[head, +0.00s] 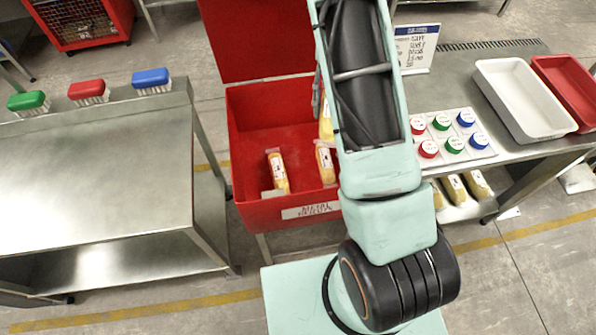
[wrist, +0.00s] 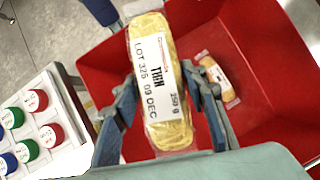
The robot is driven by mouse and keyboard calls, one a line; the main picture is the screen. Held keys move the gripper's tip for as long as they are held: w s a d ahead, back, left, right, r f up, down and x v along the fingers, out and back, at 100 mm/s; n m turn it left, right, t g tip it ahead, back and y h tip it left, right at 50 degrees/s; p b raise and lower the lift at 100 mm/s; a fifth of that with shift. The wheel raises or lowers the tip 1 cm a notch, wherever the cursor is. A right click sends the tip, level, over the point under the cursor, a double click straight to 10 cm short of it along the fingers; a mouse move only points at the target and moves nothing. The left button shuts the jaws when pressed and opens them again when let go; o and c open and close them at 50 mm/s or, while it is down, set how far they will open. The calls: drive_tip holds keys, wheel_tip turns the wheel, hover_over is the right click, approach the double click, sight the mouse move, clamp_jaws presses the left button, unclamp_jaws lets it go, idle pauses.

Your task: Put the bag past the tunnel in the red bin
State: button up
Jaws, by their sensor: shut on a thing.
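My gripper (wrist: 160,78) is shut on a clear bag (wrist: 170,105) of yellow food with a white label reading THIN, LOT 325, 09 DEC, 250 g. The wrist view shows the held bag over the red bin (wrist: 268,45), tilted slightly. In the head view a bag (head: 326,122), apparently the held one, shows partly beside my arm, which hides most of my gripper. The red bin (head: 250,110) has its lid raised. Bags lie inside it, one at the left (head: 278,172) and one at the right (head: 325,163). No tunnel shows.
A steel table (head: 100,160) with green, red and blue brushes (head: 88,91) stands left. On the right bench are a tray of colored-lid jars (head: 455,135), a white tray (head: 525,100) and a red tray (head: 568,90). Several bags (head: 455,190) lie on a lower shelf.

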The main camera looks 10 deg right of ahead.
drive_tip(key=w+a+f+m+t+y+b, duration=0.1)
drive_tip(key=f+m+b, duration=0.1)
drive_tip(key=w+a+f+m+y+b, duration=0.1)
drive_tip(key=f+m+b, duration=0.1)
drive_tip(key=f+m, duration=0.1)
drive_tip(key=a+f+m+t+y+b, duration=0.1)
drive_tip(key=a+f+m+b, duration=0.1)
drive_tip(key=f+m, duration=0.1)
drive_tip(key=shift+w+t, duration=0.3)
drive_tip(key=shift+w, duration=0.1)
drive_tip(key=m+t+h+b, duration=0.5)
drive_tip(key=m+t+b, duration=0.4)
drive_tip(key=m+b, duration=1.4)
approach(296, 146)
drive_tip(key=shift+w+d+f+m+p, duration=0.15)
drive_tip(key=shift+w+d+m+p, duration=0.35)
drive_tip(key=shift+m+p, duration=0.6)
drive_tip(key=shift+w+a+f, duration=0.15)
drive_tip(key=shift+w+f, duration=0.15)
drive_tip(key=shift+w, duration=0.1)
drive_tip(key=shift+w+a+f, duration=0.1)
drive_tip(key=shift+f, duration=0.15)
drive_tip(key=f+b, duration=0.3)
drive_tip(key=shift+w+a+f, duration=0.1)
drive_tip(key=shift+w+f, duration=0.15)
drive_tip(key=shift+f, duration=0.05)
drive_tip(key=shift+r, duration=0.1)
